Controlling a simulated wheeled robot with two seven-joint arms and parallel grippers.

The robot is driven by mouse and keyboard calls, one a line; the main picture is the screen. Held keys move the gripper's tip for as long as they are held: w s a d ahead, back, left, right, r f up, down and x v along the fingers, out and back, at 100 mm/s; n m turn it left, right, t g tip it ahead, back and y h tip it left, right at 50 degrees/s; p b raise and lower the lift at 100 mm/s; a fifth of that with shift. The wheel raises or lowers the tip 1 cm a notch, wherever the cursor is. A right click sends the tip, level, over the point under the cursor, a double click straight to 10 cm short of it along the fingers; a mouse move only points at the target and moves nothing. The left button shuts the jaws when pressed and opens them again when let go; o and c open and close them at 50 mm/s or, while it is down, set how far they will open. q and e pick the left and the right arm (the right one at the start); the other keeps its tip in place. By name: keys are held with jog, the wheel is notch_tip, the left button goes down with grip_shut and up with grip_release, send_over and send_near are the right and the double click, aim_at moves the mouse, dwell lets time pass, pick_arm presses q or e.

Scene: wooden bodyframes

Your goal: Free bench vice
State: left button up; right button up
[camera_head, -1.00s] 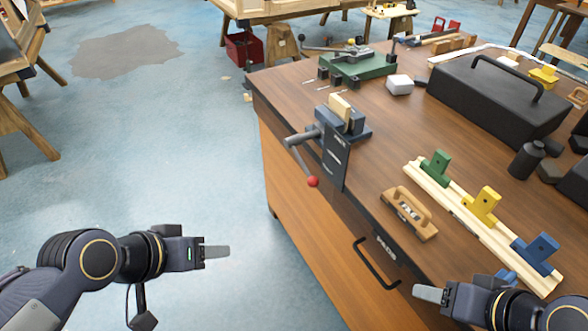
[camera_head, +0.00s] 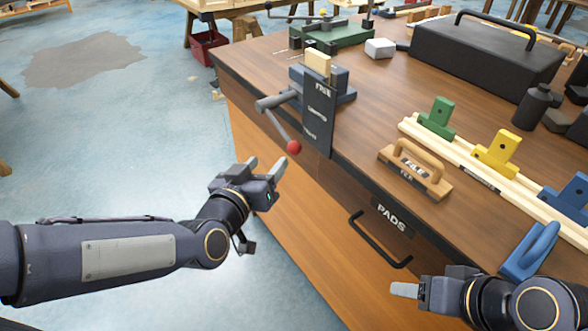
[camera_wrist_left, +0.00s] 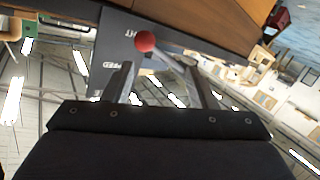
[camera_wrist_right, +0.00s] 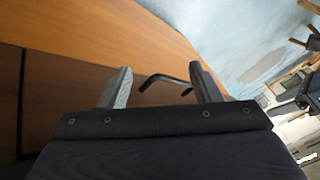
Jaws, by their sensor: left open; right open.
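The bench vice (camera_head: 320,95) sits on the near left edge of the bench, with a light wooden block (camera_head: 318,64) in its jaws. A dark plate with white lettering (camera_head: 319,118) hangs on its front. Its lever slants down to a red ball knob (camera_head: 293,147), which also shows in the left wrist view (camera_wrist_left: 145,41). My left gripper (camera_head: 265,168) is open and empty, just left of and below the knob, apart from it. My right gripper (camera_head: 408,290) is open and empty by the bench front, below the drawer handle (camera_head: 380,240), which shows between its fingers in the right wrist view (camera_wrist_right: 165,80).
A wooden-handled block (camera_head: 414,170) stands right of the vice. A pale rail (camera_head: 470,170) carries green, yellow and blue clamp-like pieces. A black toolbox (camera_head: 485,55) and a green machine (camera_head: 335,34) stand farther back. Floor left of the bench is free.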

aim_at(291, 153)
pick_arm(q)
jog(key=d+f+t+b, duration=0.1)
jog(key=d+f, duration=0.1)
jog(key=d, duration=0.1)
jog(key=shift+w+d+f+m+t+b, duration=0.1)
jog(key=shift+w+m+t+b, duration=0.2)
jog(key=shift+w+t+b, duration=0.1)
jog(key=x, duration=0.7)
jog(key=shift+w+d, duration=0.1)
jog(key=shift+w, duration=0.25)
pick_arm(e)
notch_tip(291, 153, down, 3)
jog(key=shift+f, duration=0.1)
pick_arm(q)
jog(key=shift+r, duration=0.3)
grip_shut()
